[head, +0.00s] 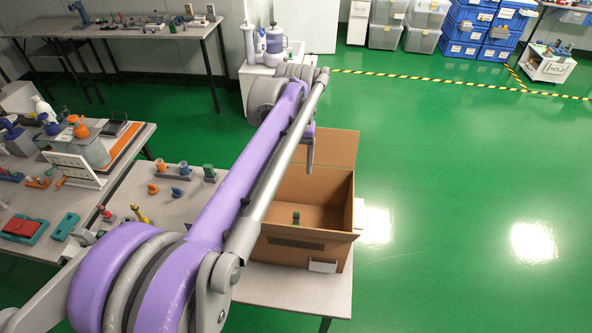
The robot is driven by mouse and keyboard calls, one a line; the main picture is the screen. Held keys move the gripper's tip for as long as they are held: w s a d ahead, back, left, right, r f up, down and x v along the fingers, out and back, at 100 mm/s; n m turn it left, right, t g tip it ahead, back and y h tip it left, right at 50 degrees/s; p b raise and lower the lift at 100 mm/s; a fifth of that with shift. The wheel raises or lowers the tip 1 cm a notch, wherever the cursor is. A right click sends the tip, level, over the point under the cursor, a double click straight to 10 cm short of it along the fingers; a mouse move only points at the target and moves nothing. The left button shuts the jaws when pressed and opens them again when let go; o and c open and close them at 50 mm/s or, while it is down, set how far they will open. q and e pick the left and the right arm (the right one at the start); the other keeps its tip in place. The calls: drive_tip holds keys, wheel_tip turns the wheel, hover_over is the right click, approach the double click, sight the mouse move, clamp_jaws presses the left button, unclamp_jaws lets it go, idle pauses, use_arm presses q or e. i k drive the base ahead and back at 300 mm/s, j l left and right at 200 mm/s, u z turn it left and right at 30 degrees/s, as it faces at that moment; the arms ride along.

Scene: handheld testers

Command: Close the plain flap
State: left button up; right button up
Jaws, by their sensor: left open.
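An open cardboard box (340,200) stands on the grey table, right of my left arm. An unmarked flap (338,148) stands out from its far edge, raised and open; this looks like the plain flap. The near side carries a dark printed strip (297,244). My purple left arm crosses in front of the box and hides its left part. My left gripper (310,163) hangs near the far left of the box by the plain flap. It is open, with its fingers small and partly hidden by the arm; I cannot tell whether it touches the flap. My right gripper is not in view.
A small green item (296,218) is inside the box. Orange and blue parts (180,170) stand on the table left of the arm. A cluttered bench (85,195) is at the left, a white cabinet (258,82) behind. The green floor at right is clear.

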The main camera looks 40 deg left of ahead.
sight(273, 227)
drive_tip(key=k+j, duration=0.15)
drive_tip(key=j, duration=0.2)
drive_tip(key=k+j, duration=0.1)
drive_tip(key=j, duration=0.3)
drive_tip(key=k+j, duration=0.15)
drive_tip(key=j, duration=0.2)
